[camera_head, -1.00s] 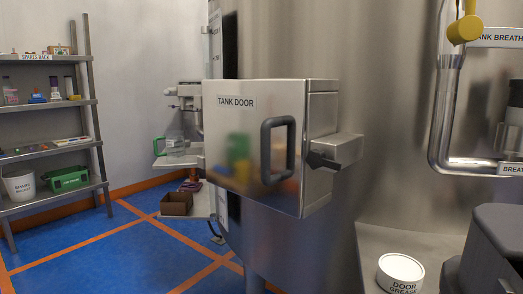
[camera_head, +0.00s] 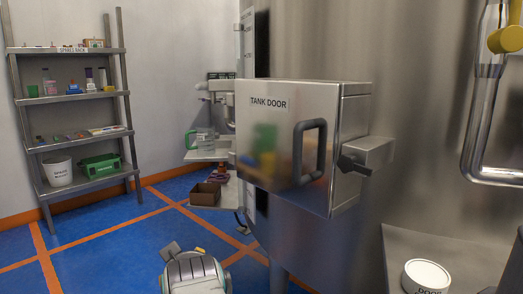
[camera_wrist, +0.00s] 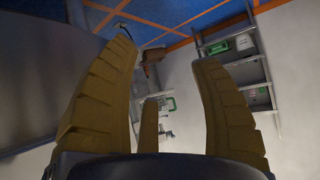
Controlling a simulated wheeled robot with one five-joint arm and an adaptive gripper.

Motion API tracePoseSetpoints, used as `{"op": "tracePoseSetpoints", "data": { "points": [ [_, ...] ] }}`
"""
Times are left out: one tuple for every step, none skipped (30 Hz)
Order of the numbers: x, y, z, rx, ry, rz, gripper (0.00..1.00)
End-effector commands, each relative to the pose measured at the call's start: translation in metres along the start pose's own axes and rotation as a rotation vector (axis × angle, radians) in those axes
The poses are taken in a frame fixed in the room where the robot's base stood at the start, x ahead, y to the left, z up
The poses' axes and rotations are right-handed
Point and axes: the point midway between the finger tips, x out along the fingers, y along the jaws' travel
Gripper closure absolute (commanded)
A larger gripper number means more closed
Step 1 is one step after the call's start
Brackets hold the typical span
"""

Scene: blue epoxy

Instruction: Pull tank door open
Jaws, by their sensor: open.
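The tank door (camera_head: 268,130) is a shiny steel panel labelled TANK DOOR, on the front of a box that juts from the tank. It looks shut, flush with the box. A dark grey upright loop handle (camera_head: 321,152) sits on its right half. A dark latch piece (camera_head: 354,166) on a steel block shows at the box's right side. My gripper (camera_wrist: 166,52) is open and empty in the wrist view, its tan fingers spread apart. The door and handle cannot be made out there, and nothing touches the handle in the head view.
The big steel tank (camera_head: 418,120) fills the right side, with a bent pipe (camera_head: 476,135) and a white tub (camera_head: 426,276) on a ledge. A spares rack (camera_head: 80,97) stands at left. A brown box (camera_head: 205,194) sits left of the door. Blue floor (camera_head: 110,240) is clear.

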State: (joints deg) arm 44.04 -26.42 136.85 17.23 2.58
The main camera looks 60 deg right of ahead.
Motion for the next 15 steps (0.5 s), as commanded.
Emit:
{"op": "tracePoseSetpoints", "data": {
  "points": [
    [-0.009, 0.025, -0.027, 0.041, 0.072, 0.06, 0.42],
    [-0.014, 0.039, -0.04, 0.06, 0.115, 0.093, 0.42],
    [-0.022, 0.057, -0.057, 0.082, 0.173, 0.137, 0.42],
    [-0.029, 0.07, -0.069, 0.097, 0.214, 0.171, 0.42],
    [-0.036, 0.084, -0.08, 0.11, 0.254, 0.205, 0.42],
    [-0.046, 0.101, -0.094, 0.124, 0.306, 0.249, 0.42],
    [-0.055, 0.113, -0.103, 0.133, 0.343, 0.282, 0.42],
    [-0.064, 0.125, -0.112, 0.141, 0.378, 0.314, 0.42],
    [-0.075, 0.139, -0.122, 0.149, 0.421, 0.355, 0.42],
    [-0.084, 0.149, -0.128, 0.154, 0.451, 0.385, 0.42],
    [-0.093, 0.159, -0.135, 0.158, 0.479, 0.412, 0.42],
    [-0.104, 0.17, -0.142, 0.162, 0.514, 0.447, 0.42],
    [-0.112, 0.177, -0.146, 0.164, 0.538, 0.471, 0.42],
    [-0.119, 0.184, -0.15, 0.165, 0.558, 0.493, 0.42],
    [-0.127, 0.192, -0.155, 0.166, 0.582, 0.518, 0.42]
  ]
}}
